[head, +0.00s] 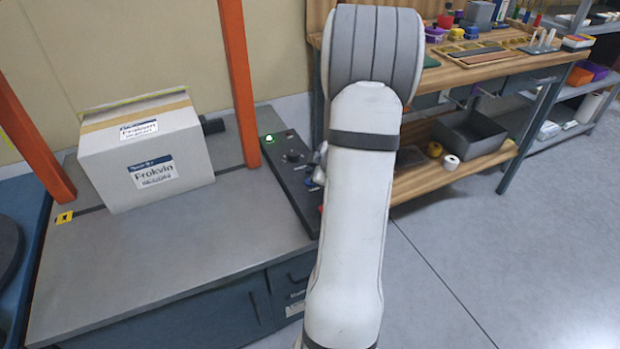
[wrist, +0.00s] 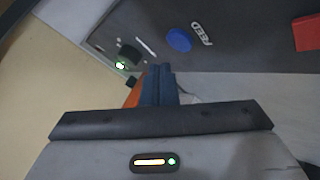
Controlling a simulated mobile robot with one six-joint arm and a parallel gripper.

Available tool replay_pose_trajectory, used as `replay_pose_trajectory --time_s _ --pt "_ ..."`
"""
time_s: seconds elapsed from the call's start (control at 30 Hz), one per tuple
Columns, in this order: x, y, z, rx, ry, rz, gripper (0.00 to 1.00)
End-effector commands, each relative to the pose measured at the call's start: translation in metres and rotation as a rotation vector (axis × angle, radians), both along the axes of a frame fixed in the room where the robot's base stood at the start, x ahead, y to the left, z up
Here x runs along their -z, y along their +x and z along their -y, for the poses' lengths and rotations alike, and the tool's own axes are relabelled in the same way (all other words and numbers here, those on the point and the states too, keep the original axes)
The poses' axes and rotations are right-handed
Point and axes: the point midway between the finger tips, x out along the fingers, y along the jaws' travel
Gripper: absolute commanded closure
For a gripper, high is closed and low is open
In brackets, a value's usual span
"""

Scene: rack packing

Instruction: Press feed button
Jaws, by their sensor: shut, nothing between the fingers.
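The feed button is a round blue button (wrist: 179,40) beside a white "FEED" label (wrist: 202,34) on a dark control panel (wrist: 245,50) in the wrist view. My gripper (wrist: 160,70) is shut and empty, with its dark blue fingertips just below the button in the picture. I cannot tell whether they touch the panel. In the head view the same control panel (head: 281,172) lies along the right edge of the grey bench, and my arm hides part of it and most of the gripper.
The panel also has a black knob (wrist: 130,52), a green light (wrist: 120,65) and a red button (wrist: 306,32). A cardboard box (head: 150,155) sits on the grey bench (head: 190,250) between orange posts (head: 240,80). A wooden workbench (head: 480,62) stands at right. Floor at right is clear.

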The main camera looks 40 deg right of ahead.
Motion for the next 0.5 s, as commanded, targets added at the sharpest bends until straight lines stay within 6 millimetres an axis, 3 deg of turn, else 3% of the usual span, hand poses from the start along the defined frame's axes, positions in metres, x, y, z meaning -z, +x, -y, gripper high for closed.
replay_pose_trajectory --time_s 0.03,0.3,0.5 --pt "-0.011 0.000 0.000 0.000 0.000 0.000 1.00" --pt "-0.035 0.000 0.000 0.000 0.000 0.000 1.00" --pt "-0.038 0.000 0.000 0.001 0.001 0.000 1.00"
